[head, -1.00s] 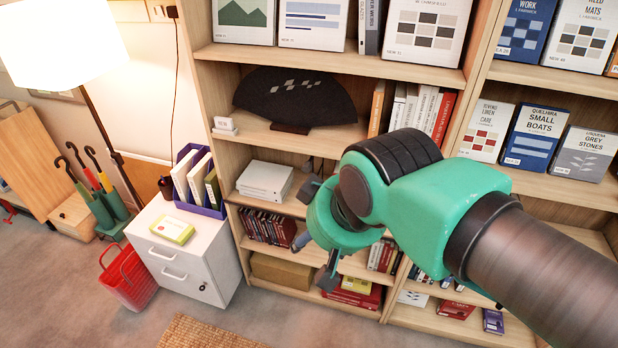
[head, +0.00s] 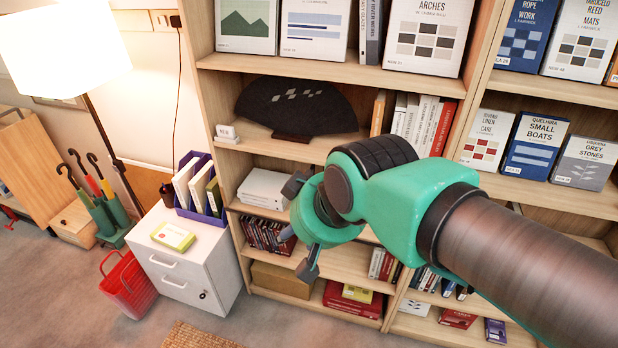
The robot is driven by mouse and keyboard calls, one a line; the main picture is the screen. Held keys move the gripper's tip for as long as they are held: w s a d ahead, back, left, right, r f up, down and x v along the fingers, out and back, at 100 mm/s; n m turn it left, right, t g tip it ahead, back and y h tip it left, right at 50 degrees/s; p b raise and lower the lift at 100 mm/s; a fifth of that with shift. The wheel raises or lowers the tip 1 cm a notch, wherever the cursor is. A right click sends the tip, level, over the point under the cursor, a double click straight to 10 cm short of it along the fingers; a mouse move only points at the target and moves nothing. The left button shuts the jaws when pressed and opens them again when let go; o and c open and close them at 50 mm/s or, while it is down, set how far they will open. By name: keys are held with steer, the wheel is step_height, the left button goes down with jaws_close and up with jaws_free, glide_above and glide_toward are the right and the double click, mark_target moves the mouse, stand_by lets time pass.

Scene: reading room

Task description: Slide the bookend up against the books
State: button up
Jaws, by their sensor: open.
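My gripper (head: 299,228) is open in front of the middle bookcase, at the height of its lower shelves, its dark fingers spread one above the other. I see nothing held between them. I cannot pick out the bookend for certain; my arm and gripper hide part of the shelves behind them. Upright white, red and orange books (head: 424,122) stand on the shelf with the dark fan. A row of dark red spines (head: 266,235) stands just left of my gripper, one shelf below a white stack (head: 263,188). More red and white books (head: 382,264) stand right of it.
A dark fan (head: 297,105) stands on the shelf above my gripper. A white drawer cabinet (head: 188,265) with a purple file holder (head: 202,192) is at the left, beside a red basket (head: 130,285) and a lit lamp (head: 65,50). Some floor in front is bare.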

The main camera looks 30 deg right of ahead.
steer(key=w+a+t+y+p, duration=0.1)
steer(key=w+a+t, duration=0.3)
steer(key=w, duration=1.4)
steer(key=w+d+f+m+t+h+p, duration=0.1)
steer(key=w+d+f+m+t+h, duration=0.15)
steer(key=w, duration=0.45)
steer(key=w+d+f+m+t+h+p, duration=0.1)
steer(key=w+f+m, duration=0.15)
steer(key=w, duration=0.45)
steer(key=m+g+h+p, duration=0.2)
steer(key=m+h, duration=0.1)
steer(key=h, duration=0.8)
glide_toward(309, 175)
steer(key=shift+s+a+f, duration=0.2)
steer(key=shift+a+f, duration=0.3)
steer(key=shift+s+a+f, duration=0.25)
steer(key=shift+a+f, duration=0.2)
steer(key=shift+f, duration=0.05)
steer(key=shift+w+d, duration=0.15)
steer(key=shift+t, duration=0.25)
steer(key=shift+b+x, duration=1.55)
steer(key=shift+x, duration=5.2)
steer(key=shift+c, duration=0.3)
